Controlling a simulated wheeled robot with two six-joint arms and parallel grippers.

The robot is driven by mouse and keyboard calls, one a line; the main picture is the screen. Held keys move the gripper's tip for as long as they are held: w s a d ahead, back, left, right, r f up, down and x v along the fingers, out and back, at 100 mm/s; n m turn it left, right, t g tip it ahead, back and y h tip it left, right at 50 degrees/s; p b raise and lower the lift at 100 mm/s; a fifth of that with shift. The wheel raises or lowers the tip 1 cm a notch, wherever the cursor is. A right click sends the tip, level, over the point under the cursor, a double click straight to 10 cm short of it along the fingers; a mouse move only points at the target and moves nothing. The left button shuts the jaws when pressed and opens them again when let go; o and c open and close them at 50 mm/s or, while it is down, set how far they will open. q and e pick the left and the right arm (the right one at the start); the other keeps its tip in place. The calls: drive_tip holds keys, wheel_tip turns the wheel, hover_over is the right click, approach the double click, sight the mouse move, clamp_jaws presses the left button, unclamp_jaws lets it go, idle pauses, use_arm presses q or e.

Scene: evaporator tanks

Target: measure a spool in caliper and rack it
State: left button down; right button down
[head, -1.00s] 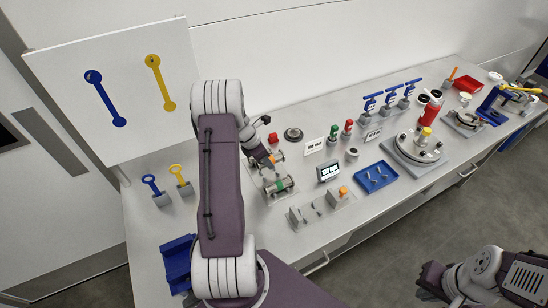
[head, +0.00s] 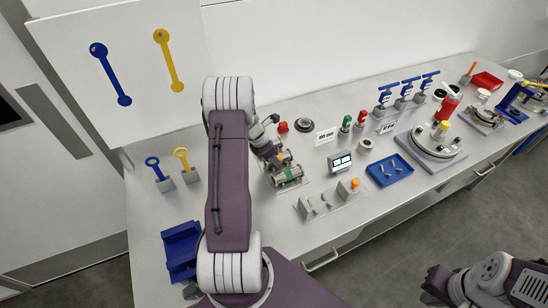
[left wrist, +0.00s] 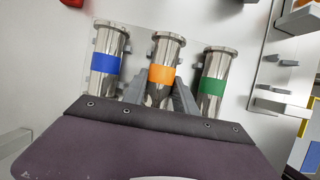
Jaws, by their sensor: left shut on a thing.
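Three metal spools lie side by side on a clear plate in the left wrist view: one with a blue band (left wrist: 104,64), one with an orange band (left wrist: 161,74), one with a green band (left wrist: 211,86). My left gripper (left wrist: 159,92) is shut on the orange-banded spool, a finger on each side of it. In the head view my left gripper (head: 272,158) is at the orange (head: 284,157) and green (head: 288,175) spools; my arm hides the blue one. A fixture with grey blocks and an orange knob (head: 328,203), perhaps the caliper, stands right of them.
A small display (head: 341,162) stands behind the fixture. A blue tray (head: 389,171) with small parts lies to its right, then a round grey device (head: 434,146). A blue holder (head: 181,250) is at the front left. Blue and yellow gauges (head: 157,168) stand behind it.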

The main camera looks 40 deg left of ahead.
use_arm(q)
drive_tip(key=c, duration=0.9)
unclamp_jaws()
drive_tip(key=v, duration=0.9)
drive_tip(key=shift+d+r, duration=0.1)
